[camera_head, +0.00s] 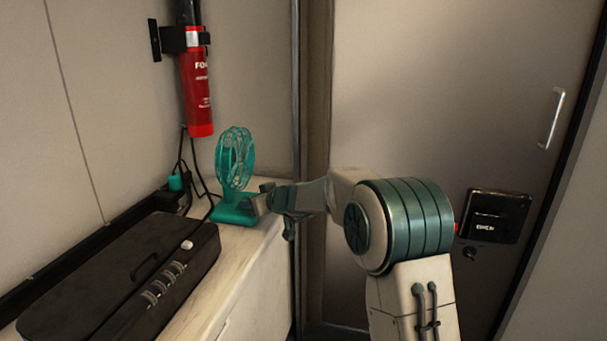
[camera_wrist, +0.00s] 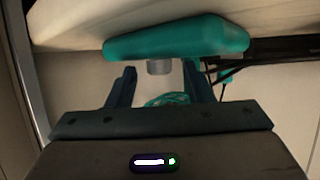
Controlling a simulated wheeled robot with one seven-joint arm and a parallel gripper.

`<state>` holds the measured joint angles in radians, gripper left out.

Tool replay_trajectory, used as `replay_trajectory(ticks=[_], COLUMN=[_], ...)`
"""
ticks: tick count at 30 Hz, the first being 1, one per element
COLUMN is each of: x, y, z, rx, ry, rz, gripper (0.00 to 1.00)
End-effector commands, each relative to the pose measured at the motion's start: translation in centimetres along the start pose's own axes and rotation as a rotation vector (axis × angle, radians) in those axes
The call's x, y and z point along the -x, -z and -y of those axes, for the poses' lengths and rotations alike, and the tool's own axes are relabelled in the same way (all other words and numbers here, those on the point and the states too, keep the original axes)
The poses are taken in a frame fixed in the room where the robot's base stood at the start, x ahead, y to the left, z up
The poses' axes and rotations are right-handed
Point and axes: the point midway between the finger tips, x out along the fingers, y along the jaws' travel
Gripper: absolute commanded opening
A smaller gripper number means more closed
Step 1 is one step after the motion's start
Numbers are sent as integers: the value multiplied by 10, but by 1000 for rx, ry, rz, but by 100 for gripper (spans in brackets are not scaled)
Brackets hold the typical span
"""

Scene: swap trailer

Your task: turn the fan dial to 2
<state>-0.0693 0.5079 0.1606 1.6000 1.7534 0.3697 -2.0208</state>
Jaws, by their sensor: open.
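The teal fan (camera_head: 236,165) stands at the far right end of the counter, its base (camera_head: 233,214) on the counter top. My gripper (camera_head: 262,198) reaches in from the right, close to the front of the base. In the wrist view the teal base (camera_wrist: 178,38) lies across the top, and the grey dial (camera_wrist: 159,67) sticks out from its edge. My gripper (camera_wrist: 157,75) is open, with one finger on each side of the dial and gaps between. The dial's marks and setting cannot be read. In the head view my gripper hides the dial.
A black case (camera_head: 125,275) with a small white item on it lies on the counter (camera_head: 245,262), left of the fan. A red extinguisher (camera_head: 196,95) hangs on the wall above. Black cables (camera_head: 192,165) run behind the fan. A closed door (camera_head: 430,90) stands behind my arm.

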Motion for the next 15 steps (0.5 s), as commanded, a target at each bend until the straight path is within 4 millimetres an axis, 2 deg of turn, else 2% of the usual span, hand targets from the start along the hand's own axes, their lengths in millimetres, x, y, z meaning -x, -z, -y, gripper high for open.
replay_trajectory(ticks=[1, 15], x=[2, 2], y=[5, 6], z=[-2, -4], rx=[3, 50], ry=[12, 124], rz=[2, 1], gripper=[47, 47])
